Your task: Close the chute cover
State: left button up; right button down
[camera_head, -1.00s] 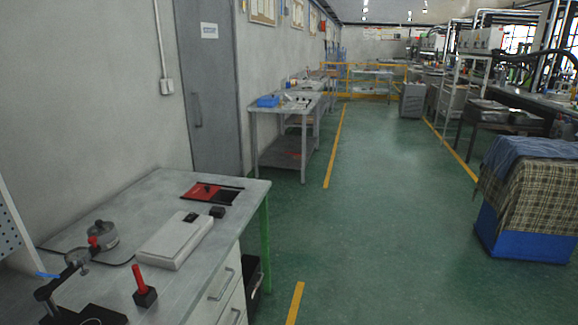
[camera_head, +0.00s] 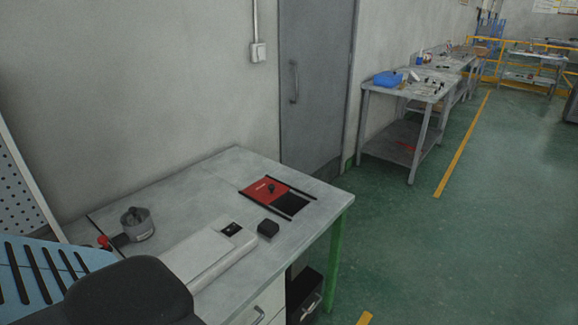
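The chute cover is a red sliding plate (camera_head: 264,190) with a small black knob (camera_head: 271,187), set in the table top near its far right corner. It lies between two black rails. Beside it on the right is a dark chute opening (camera_head: 291,203), which is uncovered. Neither of my grippers shows in the head view.
The grey table (camera_head: 215,175) also bears a white flat device (camera_head: 205,255), a small black block (camera_head: 268,228) and a round grey pot (camera_head: 137,224). A blue slotted chair back and a dark rounded shape fill the lower left. Green floor (camera_head: 400,240) lies open to the right.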

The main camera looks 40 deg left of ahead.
aim_at(266, 190)
jog(key=i, duration=2.8)
jog(key=i+u, duration=0.2)
jog(key=i, duration=0.2)
jog(key=u, duration=4)
